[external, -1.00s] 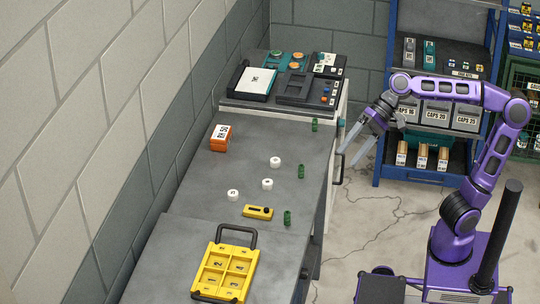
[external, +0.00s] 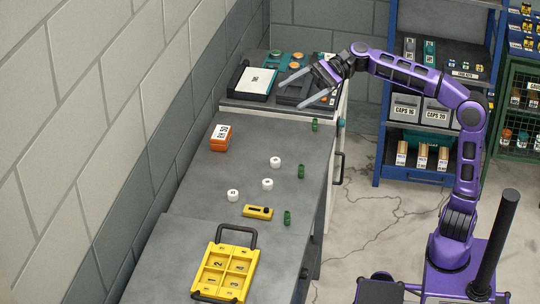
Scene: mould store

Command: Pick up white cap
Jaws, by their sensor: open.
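Three small white caps stand apart on the grey bench. One white cap (external: 275,162) is farthest back, one white cap (external: 267,184) is in the middle, and one white cap (external: 233,195) is nearest the wall. My gripper (external: 296,91) is open and empty. In the picture it lies above the machine at the back end of the bench, beyond the caps. Its fingers point left. It touches no cap.
Green caps (external: 301,171) stand along the bench's right side. A yellow tool (external: 258,212), an orange box (external: 220,138) and a yellow compartment tray (external: 225,270) are also there. Blue shelving (external: 383,120) stands at the back right. Bench space between the caps is clear.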

